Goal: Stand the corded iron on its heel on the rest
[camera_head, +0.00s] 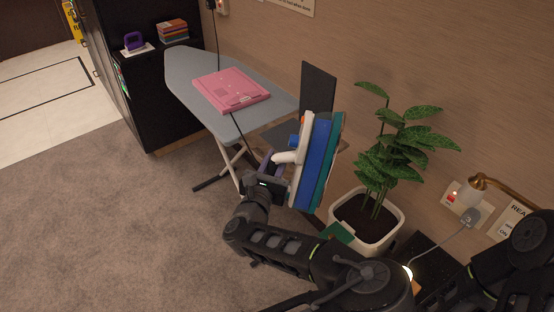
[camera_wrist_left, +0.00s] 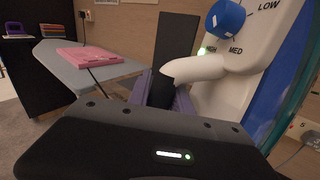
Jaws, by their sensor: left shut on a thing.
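The corded iron (camera_head: 311,160), white, blue and teal, is held in the air in front of the right end of the ironing board, its broad flat side about upright and facing right. My left gripper (camera_head: 273,164) is shut on its white handle (camera_wrist_left: 195,68); the purple fingers show on both sides of it in the wrist view. The dial and setting words show on the iron (camera_wrist_left: 240,85) there. The rest, with a dark upright plate (camera_head: 318,88), is at the board's right end, partly hidden behind the iron. My right gripper is not in view.
A dark cord (camera_head: 236,127) crosses the board's front edge. A potted plant (camera_head: 366,212) stands close right of the iron. A dark cabinet (camera_head: 120,90) is at the left. Carpet in front is clear.

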